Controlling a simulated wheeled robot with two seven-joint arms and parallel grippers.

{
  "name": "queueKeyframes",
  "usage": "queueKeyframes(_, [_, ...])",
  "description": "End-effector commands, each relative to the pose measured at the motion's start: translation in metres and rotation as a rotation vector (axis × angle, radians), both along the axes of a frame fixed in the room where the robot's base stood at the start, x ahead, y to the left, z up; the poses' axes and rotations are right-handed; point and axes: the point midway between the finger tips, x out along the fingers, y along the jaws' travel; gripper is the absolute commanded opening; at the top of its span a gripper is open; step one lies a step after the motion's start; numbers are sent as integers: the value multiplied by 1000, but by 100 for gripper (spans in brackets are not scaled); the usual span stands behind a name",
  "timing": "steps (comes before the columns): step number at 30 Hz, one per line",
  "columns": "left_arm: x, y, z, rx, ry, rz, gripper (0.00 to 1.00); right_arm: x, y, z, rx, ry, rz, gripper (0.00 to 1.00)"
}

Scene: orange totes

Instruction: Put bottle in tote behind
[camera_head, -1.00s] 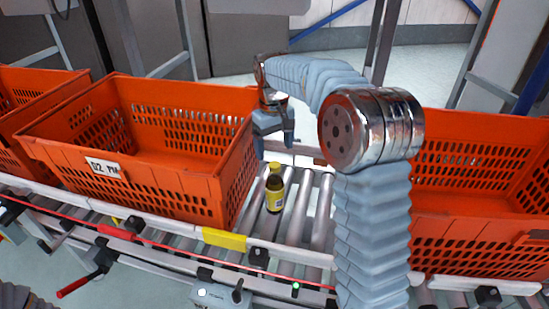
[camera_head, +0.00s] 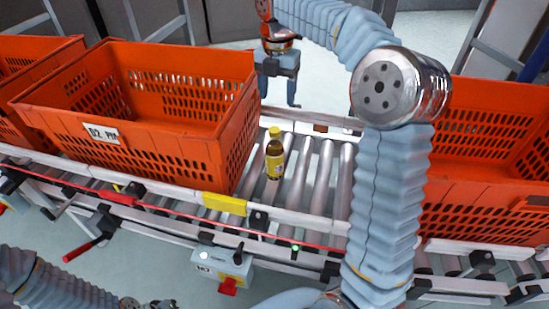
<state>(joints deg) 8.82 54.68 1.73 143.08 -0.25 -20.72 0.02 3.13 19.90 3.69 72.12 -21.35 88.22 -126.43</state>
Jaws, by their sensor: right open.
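A small brown bottle with a yellow cap and yellow label (camera_head: 274,158) stands upright on the conveyor rollers, in the gap between two orange totes. The nearer left tote (camera_head: 150,133) has a white tag and looks empty. Another orange tote (camera_head: 478,205) stands to the right, partly hidden by my right arm. My right gripper (camera_head: 279,96) is open and empty, above and beyond the bottle, pointing down. My left arm shows at the bottom left; its gripper (camera_head: 160,304) is low at the bottom edge, cut off and unclear.
A third orange tote (camera_head: 30,70) stands at the far left. The roller conveyor (camera_head: 318,185) has a front rail with a yellow block (camera_head: 225,203) and a red cord. A grey control box (camera_head: 222,268) hangs below the rail. Bare rollers lie around the bottle.

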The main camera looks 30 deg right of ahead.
Motion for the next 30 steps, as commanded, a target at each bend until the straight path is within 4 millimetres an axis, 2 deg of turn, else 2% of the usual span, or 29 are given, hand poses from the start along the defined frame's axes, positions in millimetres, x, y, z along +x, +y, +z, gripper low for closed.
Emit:
queueKeyframes(3, [0, 0, -7, 1, 1, 1, 0, -1, 0, -26, 0, 5, 4, 64])
queueKeyframes(9, [0, 0, -12, 1, 0, 2, 0, 0, 0, -65, 1, 4, 1, 64])
queueKeyframes(17, [0, 1, -13, 1, 0, 2, 0, 3, 1, -89, 0, 3, 0, 64])
queueKeyframes(24, [0, 1, -15, 2, -1, 3, 0, 8, 3, -126, 1, 4, 0, 64])
queueKeyframes(30, [0, 1, -15, 2, -1, 3, 0, 8, 3, -132, 0, 1, 0, 64])
